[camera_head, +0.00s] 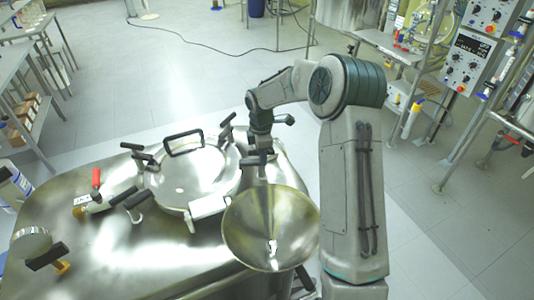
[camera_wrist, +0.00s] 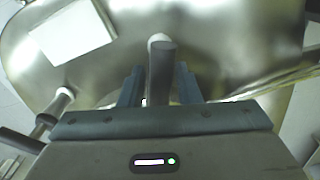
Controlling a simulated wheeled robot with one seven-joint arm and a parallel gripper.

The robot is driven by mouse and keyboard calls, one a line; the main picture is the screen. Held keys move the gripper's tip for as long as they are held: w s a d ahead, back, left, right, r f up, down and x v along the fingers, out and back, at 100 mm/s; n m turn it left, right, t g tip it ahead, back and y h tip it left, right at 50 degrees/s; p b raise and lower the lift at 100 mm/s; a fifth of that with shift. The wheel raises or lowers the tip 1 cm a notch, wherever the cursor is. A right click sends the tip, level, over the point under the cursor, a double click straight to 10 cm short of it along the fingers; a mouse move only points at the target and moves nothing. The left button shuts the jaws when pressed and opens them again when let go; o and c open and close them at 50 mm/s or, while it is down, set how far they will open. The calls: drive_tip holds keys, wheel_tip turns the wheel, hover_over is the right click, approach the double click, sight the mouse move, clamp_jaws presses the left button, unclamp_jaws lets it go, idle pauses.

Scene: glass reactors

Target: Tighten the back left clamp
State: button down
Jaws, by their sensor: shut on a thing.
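The steel vessel (camera_head: 100,255) has a round lid (camera_head: 190,180) with several dark-handled clamps around its rim. One clamp (camera_head: 137,150) is at the far left of the lid, one (camera_head: 228,122) at the far right, and one (camera_head: 130,197) at the near left. My gripper (camera_head: 258,150) is at the right of the lid, by a dark clamp handle (camera_head: 254,161). In the wrist view, my gripper (camera_wrist: 160,88) is shut on this clamp handle (camera_wrist: 161,66), which stands between the two fingers.
A wide steel funnel (camera_head: 270,228) stands just in front of my gripper. A white block (camera_head: 208,207) sits at the lid's near edge. A red-handled valve (camera_head: 96,180) is on the left. Shelving (camera_head: 30,125) is at far left; a control rack (camera_head: 465,60) is at right.

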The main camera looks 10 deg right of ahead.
drive_tip(key=shift+a, duration=0.15)
drive_tip(key=c, duration=1.3)
unclamp_jaws()
drive_tip(key=shift+o, duration=0.2)
drive_tip(key=shift+r, duration=0.1)
drive_tip(key=shift+r, duration=0.25)
wheel_tip(320, 180, up, 13)
drive_tip(key=b, duration=0.1)
drive_tip(key=shift+b, duration=0.35)
drive_tip(key=shift+r, duration=0.1)
